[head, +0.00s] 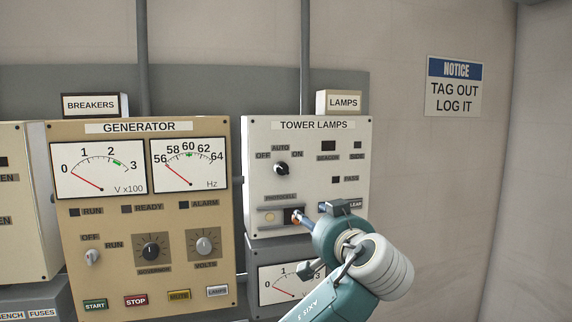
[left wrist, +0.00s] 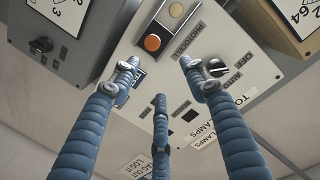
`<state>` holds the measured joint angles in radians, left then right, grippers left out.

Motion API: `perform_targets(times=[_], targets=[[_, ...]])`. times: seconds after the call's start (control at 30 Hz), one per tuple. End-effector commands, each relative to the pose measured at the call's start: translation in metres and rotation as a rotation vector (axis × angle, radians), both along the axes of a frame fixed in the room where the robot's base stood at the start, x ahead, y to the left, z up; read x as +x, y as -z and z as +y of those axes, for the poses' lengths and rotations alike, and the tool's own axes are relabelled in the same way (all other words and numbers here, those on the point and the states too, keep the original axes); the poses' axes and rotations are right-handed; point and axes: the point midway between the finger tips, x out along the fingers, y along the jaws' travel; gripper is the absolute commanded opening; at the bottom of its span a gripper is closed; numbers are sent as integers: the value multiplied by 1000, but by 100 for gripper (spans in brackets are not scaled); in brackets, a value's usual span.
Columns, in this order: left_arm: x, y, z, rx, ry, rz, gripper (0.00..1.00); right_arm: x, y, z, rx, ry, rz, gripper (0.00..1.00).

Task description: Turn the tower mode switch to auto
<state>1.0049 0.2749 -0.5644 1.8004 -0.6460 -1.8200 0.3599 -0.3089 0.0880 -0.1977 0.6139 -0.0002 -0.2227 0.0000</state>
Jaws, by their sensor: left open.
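The tower mode switch (head: 282,168) is a round black knob on the white TOWER LAMPS panel (head: 345,220), with OFF, AUTO and ON lettered around it. I cannot clearly tell which mark its pointer faces. My left gripper (head: 297,215) is in front of the panel's lower part, below the knob, mostly hidden by its own wrist. In the left wrist view its three blue fingers (left wrist: 158,78) are spread open with nothing between them. There the knob (left wrist: 215,68) shows beside the right finger's tip, outside the spread; contact cannot be judged. My right gripper is not in view.
The tan GENERATOR panel (head: 140,200) with gauges and knobs stands to the left. A grey meter box (head: 265,252) is below. The wall to the right is clear apart from a notice (head: 454,87).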

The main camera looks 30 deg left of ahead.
Motion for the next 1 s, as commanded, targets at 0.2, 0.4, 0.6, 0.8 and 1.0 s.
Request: perform_targets(times=[0.2,0.4,0.6,0.8,1.0], targets=[[-27,-90,13,7,-102,-167,45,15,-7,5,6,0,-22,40],[-22,-102,28,9,-117,-184,45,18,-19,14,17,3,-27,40],[1,-104,59,9,-118,-183,45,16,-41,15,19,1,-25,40],[22,-103,85,9,-114,-183,45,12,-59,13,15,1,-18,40],[32,-100,98,7,-112,-184,45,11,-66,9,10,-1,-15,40]])
